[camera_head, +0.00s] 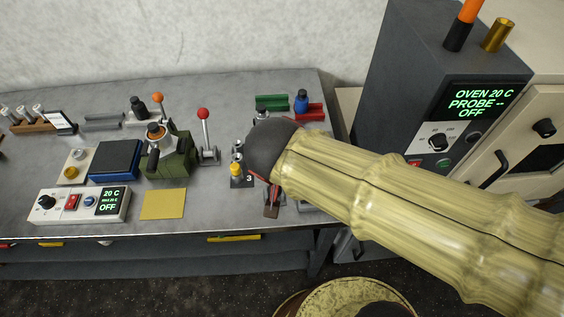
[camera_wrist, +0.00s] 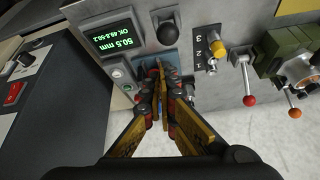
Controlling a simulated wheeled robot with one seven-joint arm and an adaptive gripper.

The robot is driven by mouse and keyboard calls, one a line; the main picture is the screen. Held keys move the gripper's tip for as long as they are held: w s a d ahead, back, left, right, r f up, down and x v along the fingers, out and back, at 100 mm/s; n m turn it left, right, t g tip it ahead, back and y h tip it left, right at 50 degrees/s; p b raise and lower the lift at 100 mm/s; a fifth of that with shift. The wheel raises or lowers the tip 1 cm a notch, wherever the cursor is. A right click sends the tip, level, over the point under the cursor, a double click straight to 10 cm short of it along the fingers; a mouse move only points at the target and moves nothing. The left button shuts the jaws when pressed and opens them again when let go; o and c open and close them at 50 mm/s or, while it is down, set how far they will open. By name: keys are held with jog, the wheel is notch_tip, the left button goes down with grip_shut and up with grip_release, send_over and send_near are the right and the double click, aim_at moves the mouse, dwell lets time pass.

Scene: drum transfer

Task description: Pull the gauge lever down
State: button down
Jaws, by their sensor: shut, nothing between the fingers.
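In the wrist view, a grey gauge panel (camera_wrist: 137,17) carries a green-lit display (camera_wrist: 111,36) reading 50.5 mm. A dark round knob (camera_wrist: 167,33) stands beside the display; I cannot tell whether it is the gauge lever's end. My gripper (camera_wrist: 158,72) is shut and empty, its fingertips close to the panel below that knob. Contact cannot be made out. The fingers hide part of the panel, and a bit of blue shows behind them. In the head view, my arm covers most of the gauge.
A yellow-tipped selector (camera_wrist: 217,47) marked with numbers and a red-ball lever (camera_wrist: 249,100) stand beside the gauge. The head view shows a green fixture (camera_head: 170,158), an oven (camera_head: 420,75) at the right and a yellow drum (camera_head: 345,298) below. A yellow sheet (camera_head: 163,204) lies flat on the bench.

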jog(key=shift+s+a+r+p, duration=0.1)
jog(key=shift+s+r+p, duration=0.15)
jog(key=shift+s+r, duration=0.6)
jog(key=shift+s+a+r+p, duration=0.1)
jog(key=shift+s+r+p, duration=0.1)
jog(key=shift+s+r, duration=0.65)
jog(key=shift+s+f, duration=0.2)
jog(key=shift+f, duration=0.05)
jog(key=s+d+r+n, duration=0.1)
jog(key=s+d, duration=0.1)
jog(key=d, duration=0.6)
jog(key=s+d+n, duration=0.1)
jog(key=d, duration=0.7)
jog(key=shift+s+d+r+y, duration=0.3)
jog(key=shift+s+r+y, duration=0.05)
jog(key=shift+y, duration=0.05)
